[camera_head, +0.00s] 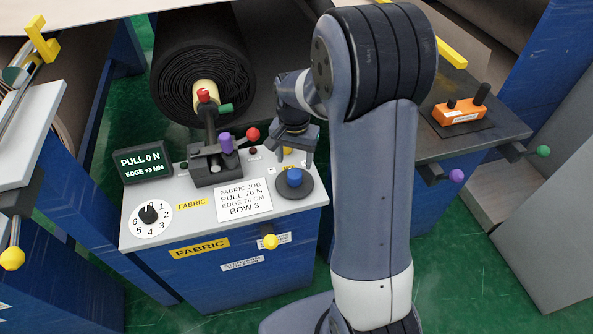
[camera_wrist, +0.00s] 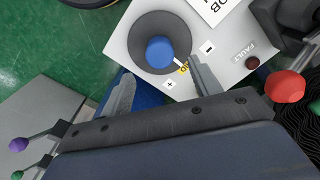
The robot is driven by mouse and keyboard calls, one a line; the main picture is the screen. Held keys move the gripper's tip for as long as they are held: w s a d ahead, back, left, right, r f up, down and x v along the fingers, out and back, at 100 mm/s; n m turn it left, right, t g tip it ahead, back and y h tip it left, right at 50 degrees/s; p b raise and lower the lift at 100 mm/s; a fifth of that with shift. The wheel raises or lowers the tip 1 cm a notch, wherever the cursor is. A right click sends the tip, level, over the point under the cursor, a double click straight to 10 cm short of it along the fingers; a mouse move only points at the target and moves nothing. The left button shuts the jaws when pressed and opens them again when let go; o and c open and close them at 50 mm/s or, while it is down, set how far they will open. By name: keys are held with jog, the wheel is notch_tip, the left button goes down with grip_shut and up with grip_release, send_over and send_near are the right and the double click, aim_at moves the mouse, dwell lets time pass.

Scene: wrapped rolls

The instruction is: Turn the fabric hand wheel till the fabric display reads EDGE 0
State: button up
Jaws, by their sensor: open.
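The fabric hand wheel (camera_head: 307,189) is a dark disc with a blue knob (camera_head: 294,177), on the right of the grey top of the fabric console (camera_head: 180,215). The fabric display (camera_head: 143,162) at the console's left reads PULL 0 N and what looks like EDGE +3 MM. My gripper (camera_head: 293,155) is open and empty, just above and behind the knob in the head view. In the wrist view the wheel (camera_wrist: 140,30) and its blue knob (camera_wrist: 159,51) lie just beyond the fingertips (camera_wrist: 160,68), between the two fingers in line. Plus and minus labels show beside the wheel.
A lever block (camera_head: 213,165) with red, green and purple knobs stands left of the wheel. A job card (camera_head: 243,199) and numbered dial (camera_head: 150,218) are on the top. A yellow knob (camera_head: 270,241) sticks out in front. A dark fabric roll (camera_head: 205,65) lies behind.

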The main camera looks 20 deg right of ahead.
aim_at(294, 172)
notch_tip(294, 172, down, 7)
jog(key=shift+r, duration=0.1)
jog(key=shift+c, duration=0.6)
jog(key=c, duration=0.9)
jog(key=shift+o, duration=0.2)
jog(key=shift+n, duration=0.4)
jog(key=n+b, duration=0.1)
jog(key=n, duration=0.2)
jog(key=shift+n+b, duration=0.5)
jog(key=shift+n, duration=2)
